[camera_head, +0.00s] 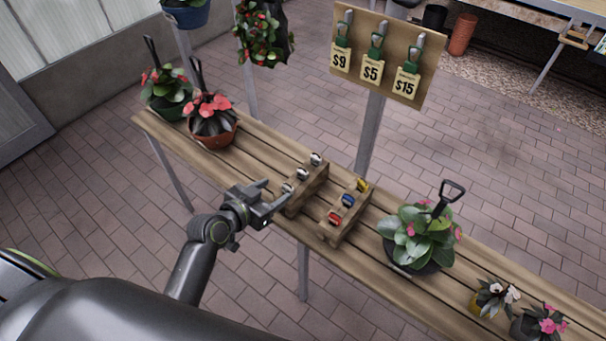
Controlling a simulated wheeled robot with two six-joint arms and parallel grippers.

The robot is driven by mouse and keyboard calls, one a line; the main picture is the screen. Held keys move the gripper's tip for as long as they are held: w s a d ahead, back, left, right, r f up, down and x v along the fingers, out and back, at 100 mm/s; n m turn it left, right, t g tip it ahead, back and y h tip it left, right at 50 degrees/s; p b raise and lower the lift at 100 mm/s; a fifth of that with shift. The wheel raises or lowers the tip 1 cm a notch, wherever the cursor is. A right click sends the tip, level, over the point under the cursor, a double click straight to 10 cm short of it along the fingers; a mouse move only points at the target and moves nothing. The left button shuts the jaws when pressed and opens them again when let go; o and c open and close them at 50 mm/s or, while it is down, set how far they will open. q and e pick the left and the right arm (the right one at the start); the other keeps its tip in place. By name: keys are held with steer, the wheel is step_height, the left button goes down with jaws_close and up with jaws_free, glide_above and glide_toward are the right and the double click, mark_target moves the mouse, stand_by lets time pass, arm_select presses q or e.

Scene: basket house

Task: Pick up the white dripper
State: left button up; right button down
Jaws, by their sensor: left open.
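Several small white or silvery pieces (302,174) sit in a row in the left wooden rack (312,187) on the slatted bench. They are too small to tell which is the white dripper. The right wooden rack (341,229) holds a red piece (334,218), a blue piece (348,201) and a yellow piece (362,185). My left gripper (277,192) is open, just left of the nearest white piece (288,188). Whether a finger touches it cannot be told. My right gripper is not in view.
The bench (420,290) runs diagonally. Red-flowered pots (212,125) stand at its far left, and a leafy pot (418,240) with a black handle stands right of the racks. A post with a price board (385,60) rises behind. Smaller flower pots (493,297) stand at right.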

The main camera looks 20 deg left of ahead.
arm_select(q)
glide_toward(301, 173)
steer(key=x, duration=0.3)
steer(key=shift+w+d+p, duration=0.1)
steer(key=shift+d+p, duration=0.1)
steer(key=shift+p, duration=0.15)
steer(key=shift+w+d+f, duration=0.1)
steer(key=shift+w+d, duration=0.05)
steer(key=shift+w, duration=0.4)
steer(key=shift+p+x, duration=0.45)
steer(key=shift+x, duration=1.55)
steer(key=shift+f, duration=0.1)
steer(key=c, duration=0.9)
